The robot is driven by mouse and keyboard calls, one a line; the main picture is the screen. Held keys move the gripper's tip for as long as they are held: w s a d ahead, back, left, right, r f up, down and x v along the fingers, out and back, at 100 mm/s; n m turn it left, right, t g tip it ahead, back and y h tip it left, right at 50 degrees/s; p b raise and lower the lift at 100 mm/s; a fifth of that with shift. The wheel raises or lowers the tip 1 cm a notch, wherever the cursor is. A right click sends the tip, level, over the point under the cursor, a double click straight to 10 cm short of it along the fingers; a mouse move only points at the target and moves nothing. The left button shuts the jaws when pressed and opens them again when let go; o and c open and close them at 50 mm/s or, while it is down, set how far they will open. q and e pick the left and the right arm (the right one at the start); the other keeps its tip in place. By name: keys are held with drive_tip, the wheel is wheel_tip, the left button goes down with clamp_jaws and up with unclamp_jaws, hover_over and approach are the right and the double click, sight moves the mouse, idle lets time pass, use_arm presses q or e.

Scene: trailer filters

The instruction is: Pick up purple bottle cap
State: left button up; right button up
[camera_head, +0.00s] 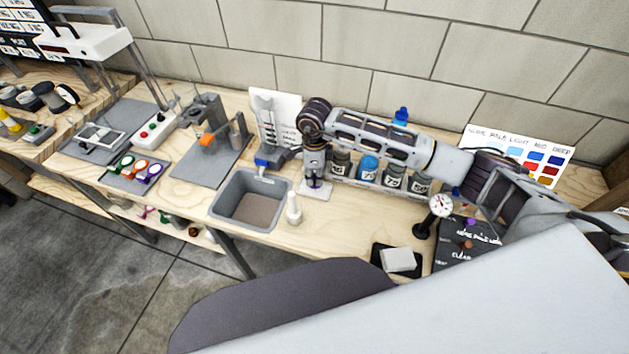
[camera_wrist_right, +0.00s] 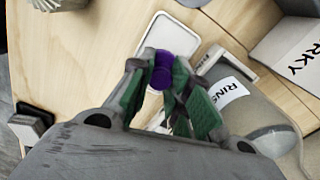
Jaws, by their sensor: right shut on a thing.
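The purple bottle cap (camera_wrist_right: 161,72) is between the green-padded fingertips of my right gripper (camera_wrist_right: 160,88) in the right wrist view. The gripper is shut on it. The cap appears over or just above the edge of a small white tray (camera_wrist_right: 166,38); I cannot tell whether it touches the tray. In the head view my right gripper (camera_head: 315,181) points down at the white tray (camera_head: 318,193), and the cap is not clear there. My left gripper is not in view.
A grey basin (camera_head: 226,207) and a white squeeze bottle (camera_head: 294,209) stand left of my right gripper. Labelled jars (camera_head: 393,181) stand close to its right, under my arm. A bottle marked "RINS" (camera_wrist_right: 234,95) is close to the fingers. A dial gauge (camera_head: 440,205) stands further right.

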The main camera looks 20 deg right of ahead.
sight(314, 177)
wheel_tip(314, 177, up, 7)
drive_tip(key=shift+f+b, duration=0.2)
drive_tip(key=shift+b, duration=0.1)
idle(0.6)
